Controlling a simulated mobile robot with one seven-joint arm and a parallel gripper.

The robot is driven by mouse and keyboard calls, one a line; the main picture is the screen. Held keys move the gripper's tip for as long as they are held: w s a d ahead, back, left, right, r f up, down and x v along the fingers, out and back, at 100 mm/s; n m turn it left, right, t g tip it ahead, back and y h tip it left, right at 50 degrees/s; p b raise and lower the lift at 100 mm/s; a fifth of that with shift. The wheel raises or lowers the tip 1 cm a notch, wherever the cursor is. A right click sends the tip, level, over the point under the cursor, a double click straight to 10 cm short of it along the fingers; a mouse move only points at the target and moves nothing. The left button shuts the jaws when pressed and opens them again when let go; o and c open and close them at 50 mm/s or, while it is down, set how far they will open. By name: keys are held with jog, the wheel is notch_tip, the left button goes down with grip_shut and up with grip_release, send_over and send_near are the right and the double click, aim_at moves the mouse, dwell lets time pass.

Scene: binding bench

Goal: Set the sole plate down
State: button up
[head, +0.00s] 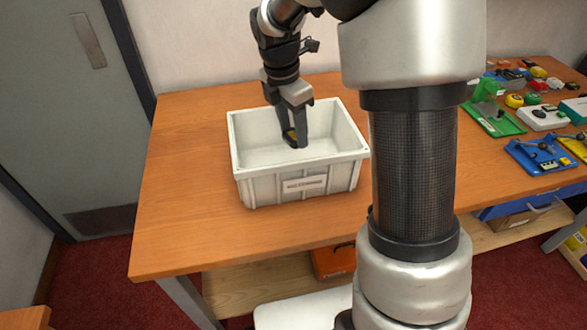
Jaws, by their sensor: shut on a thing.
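My gripper (294,139) points down inside the white bin (270,190), over its inner space. The part of the bin floor that shows looks empty.
My arm blocks the middle right of the view. Beyond it, the right side of the bench holds a green fixture (492,118), a blue fixture (540,156), a white box (543,117) and several small parts. The bench is clear left of the bin. A grey door (85,110) stands at left.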

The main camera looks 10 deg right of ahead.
notch_tip(320, 180, down, 10)
jog(key=shift+r+b, duration=0.15)
jog(key=shift+b, duration=0.8)
jog(key=o, duration=1.1)
